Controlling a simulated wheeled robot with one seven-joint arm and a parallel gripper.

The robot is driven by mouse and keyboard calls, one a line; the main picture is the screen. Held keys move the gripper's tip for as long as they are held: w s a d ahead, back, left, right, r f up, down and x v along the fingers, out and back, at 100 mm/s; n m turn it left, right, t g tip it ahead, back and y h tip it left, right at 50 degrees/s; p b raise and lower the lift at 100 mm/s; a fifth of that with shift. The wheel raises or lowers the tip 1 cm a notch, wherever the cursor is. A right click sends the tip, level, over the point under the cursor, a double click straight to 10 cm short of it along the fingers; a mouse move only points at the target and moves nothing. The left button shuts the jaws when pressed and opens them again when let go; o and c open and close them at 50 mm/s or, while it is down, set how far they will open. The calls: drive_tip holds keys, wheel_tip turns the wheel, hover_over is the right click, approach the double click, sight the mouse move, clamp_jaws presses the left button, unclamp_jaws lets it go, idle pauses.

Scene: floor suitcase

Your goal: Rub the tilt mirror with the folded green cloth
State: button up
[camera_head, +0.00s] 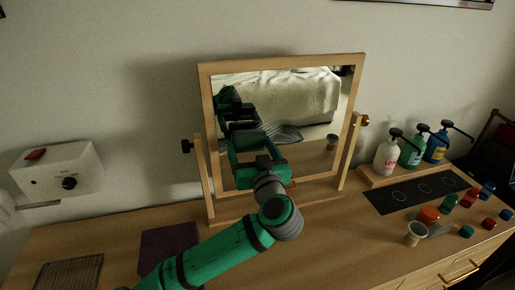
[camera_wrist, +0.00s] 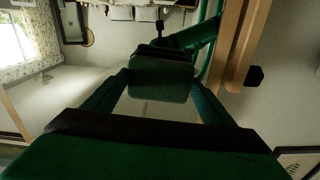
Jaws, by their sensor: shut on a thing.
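The tilt mirror (camera_head: 318,108) stands on the wooden dresser top in a light wooden frame between two posts, and reflects a white-covered bed and my green arm. My gripper (camera_head: 245,158) is in front of the lower left part of the glass. In the wrist view my gripper (camera_wrist: 160,88) is shut on the folded green cloth (camera_wrist: 160,82), a dark green pad between the fingertips. The mirror's wooden frame (camera_wrist: 245,45) shows at the right there. In the head view the cloth is hard to tell from the green gripper and its reflection. I cannot tell whether the cloth touches the glass.
A purple mat (camera_head: 168,246) and a wire rack (camera_head: 68,272) lie at the left, below a white wall box (camera_head: 58,168). At the right are pump bottles (camera_head: 411,152), a black strip (camera_head: 395,198), a small cup (camera_head: 416,234) and several coloured caps (camera_head: 428,214).

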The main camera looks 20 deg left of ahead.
sight(285, 131)
drive_tip(key=shift+w+a, duration=0.3)
drive_tip(key=shift+w, duration=0.15)
drive_tip(key=shift+w+d, duration=1.1)
drive_tip(key=shift+d, duration=0.55)
drive_tip(key=shift+w+d, duration=1.15)
drive_tip(key=shift+d, duration=0.5)
drive_tip(key=shift+w+d, duration=1.1)
drive_tip(key=shift+d, duration=0.55)
